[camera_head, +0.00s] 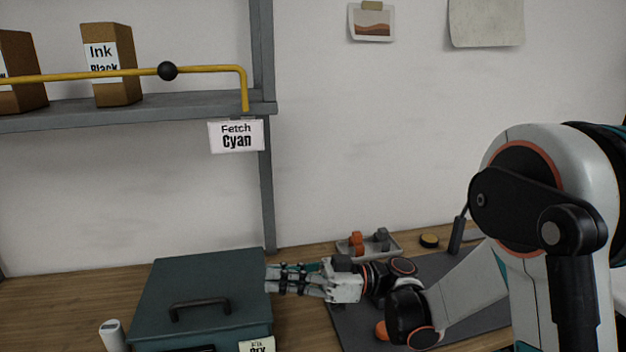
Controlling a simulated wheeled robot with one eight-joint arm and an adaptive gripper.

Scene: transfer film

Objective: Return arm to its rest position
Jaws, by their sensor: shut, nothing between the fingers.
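My arm reaches in from the right in the head view. My gripper (285,278) is shut and empty, pointing left, with its fingertips at the right edge of a teal lidded box (215,283). I cannot tell whether the fingers touch the box. The box is closed, with a dark handle (199,307) on top and a partly cut-off label at its front. My upper arm hides part of the right side of the table.
A grey shelf (180,108) with a yellow rail holds brown ink boxes (110,64). A "Fetch Cyan" sign (236,136) hangs at its post. A small tray (370,247) and a yellow-topped round thing (429,240) stand behind my forearm. A dark mat (350,322) lies underneath.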

